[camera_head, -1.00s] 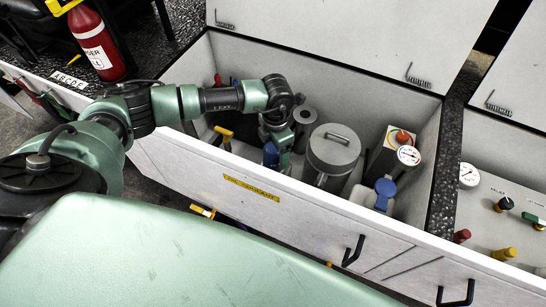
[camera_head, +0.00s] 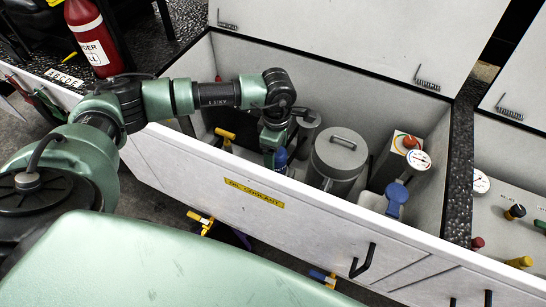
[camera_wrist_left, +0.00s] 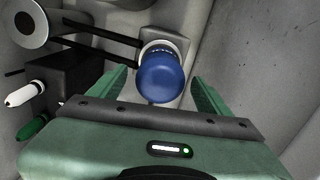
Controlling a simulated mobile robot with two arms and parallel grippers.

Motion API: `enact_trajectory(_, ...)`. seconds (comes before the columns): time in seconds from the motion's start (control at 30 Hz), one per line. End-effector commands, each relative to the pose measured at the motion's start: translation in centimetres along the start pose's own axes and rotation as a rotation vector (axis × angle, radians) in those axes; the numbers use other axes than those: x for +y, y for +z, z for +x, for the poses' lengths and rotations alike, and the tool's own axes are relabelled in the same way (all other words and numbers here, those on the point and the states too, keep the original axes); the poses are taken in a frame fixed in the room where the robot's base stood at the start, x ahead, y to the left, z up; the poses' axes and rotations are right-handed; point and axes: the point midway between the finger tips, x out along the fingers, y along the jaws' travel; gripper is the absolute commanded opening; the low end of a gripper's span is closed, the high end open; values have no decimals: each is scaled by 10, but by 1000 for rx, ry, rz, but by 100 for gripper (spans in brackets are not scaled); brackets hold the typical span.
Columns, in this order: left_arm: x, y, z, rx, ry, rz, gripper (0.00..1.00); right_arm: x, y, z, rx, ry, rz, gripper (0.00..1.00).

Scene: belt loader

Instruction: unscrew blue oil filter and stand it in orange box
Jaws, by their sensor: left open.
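The blue oil filter (camera_head: 281,160) is upright in the open bay, partly hidden by my left gripper in the head view. In the left wrist view the filter (camera_wrist_left: 161,80) is a rounded blue cylinder against a pale round mount. My left gripper (camera_head: 273,158) is down in the bay at the filter. In the wrist view its two green fingers are apart, one on each side of the filter, and the left gripper (camera_wrist_left: 160,88) has visible gaps to it. No orange box shows in either view. My right gripper is not in view.
A large grey canister (camera_head: 337,160) and a smaller grey cylinder (camera_head: 306,128) stand to the right of the gripper. A yellow handle (camera_head: 225,134) is to its left. A gauge (camera_head: 418,160) and blue cap (camera_head: 397,193) are farther right. The bay's white front wall (camera_head: 215,180) stands before them.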

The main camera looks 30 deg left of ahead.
Motion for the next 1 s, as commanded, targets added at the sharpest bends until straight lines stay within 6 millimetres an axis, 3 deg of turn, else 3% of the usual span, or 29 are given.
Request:
enact_trajectory(0.03, 0, 0, 13, 0, 0, 0, 78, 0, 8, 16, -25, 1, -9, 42)
enact_trajectory(0.07, 0, 0, 13, 0, 0, 0, 78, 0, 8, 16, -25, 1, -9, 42)
enact_trajectory(0.3, 0, 0, 13, 0, 1, 0, 14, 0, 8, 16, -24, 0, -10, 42)
enact_trajectory(0.37, 0, 0, 13, 0, 1, 0, 0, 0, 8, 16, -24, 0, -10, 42)
enact_trajectory(0.4, 1, 0, 12, -1, 2, 0, 62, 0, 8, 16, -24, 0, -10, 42)
enact_trajectory(0.47, 0, 0, 13, -1, 2, 0, 79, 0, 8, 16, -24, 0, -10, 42)
enact_trajectory(0.7, 0, 0, 13, 0, 1, -1, 79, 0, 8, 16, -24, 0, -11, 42)
enact_trajectory(0.77, 0, 0, 14, 0, 0, -1, 65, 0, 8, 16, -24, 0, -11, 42)
enact_trajectory(1.0, 0, 0, 13, 0, 0, -1, 0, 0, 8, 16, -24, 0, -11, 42)
